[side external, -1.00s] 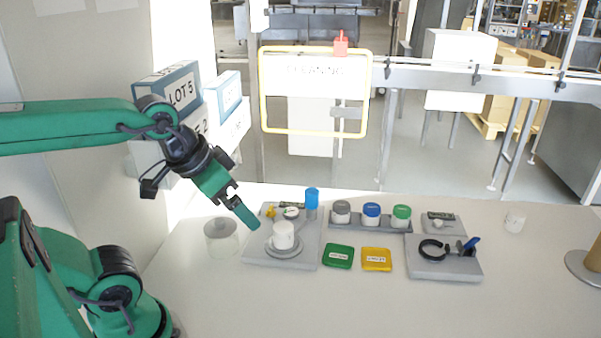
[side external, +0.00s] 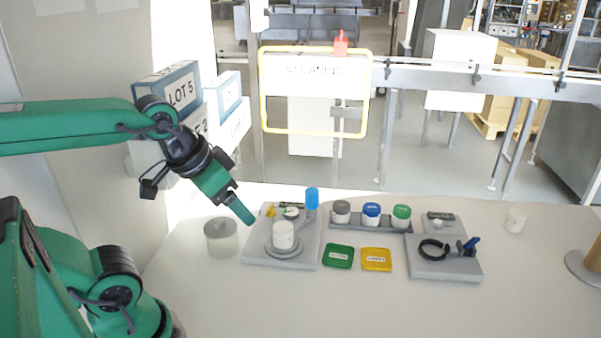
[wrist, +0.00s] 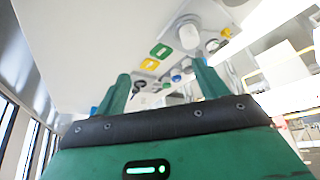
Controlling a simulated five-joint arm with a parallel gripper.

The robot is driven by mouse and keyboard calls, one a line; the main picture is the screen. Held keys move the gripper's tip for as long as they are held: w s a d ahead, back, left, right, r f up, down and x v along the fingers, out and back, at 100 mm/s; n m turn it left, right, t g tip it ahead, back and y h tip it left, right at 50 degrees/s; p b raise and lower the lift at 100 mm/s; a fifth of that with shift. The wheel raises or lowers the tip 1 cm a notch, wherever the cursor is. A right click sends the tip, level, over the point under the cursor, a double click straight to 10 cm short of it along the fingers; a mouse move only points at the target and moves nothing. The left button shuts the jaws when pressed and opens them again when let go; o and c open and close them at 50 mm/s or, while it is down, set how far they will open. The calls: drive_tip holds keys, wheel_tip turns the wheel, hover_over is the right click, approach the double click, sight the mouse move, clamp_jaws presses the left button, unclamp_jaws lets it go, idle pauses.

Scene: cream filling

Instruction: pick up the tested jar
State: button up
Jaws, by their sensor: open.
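A white jar (side external: 283,236) stands upright on a round grey stand on the left grey tray (side external: 254,255). I take it as the tested jar, though no mark on it is readable. It also shows in the wrist view (wrist: 188,36), beyond the fingers. My gripper (side external: 247,215) is open and empty, above and to the left of the jar, apart from it. In the wrist view the two green fingers (wrist: 161,70) are spread wide with nothing between them.
A blue-topped cylinder (side external: 312,200) stands behind the white jar. A rack (side external: 370,225) holds grey-, blue- and green-lidded jars. Green (side external: 338,257) and yellow (side external: 376,260) cards lie in front. The table's front is clear.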

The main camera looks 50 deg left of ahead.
drive_tip(key=n+g, duration=0.4)
drive_tip(key=g, duration=0.1)
hover_over(283, 227)
wheel_tip(283, 227, down, 12)
drive_tip(key=shift+s+d, duration=0.15)
drive_tip(key=shift+w+a+f+n+g, duration=0.2)
drive_tip(key=shift+f+n+g, duration=0.1)
drive_tip(key=shift+f, duration=1.45)
drive_tip(key=shift+f, duration=2.6)
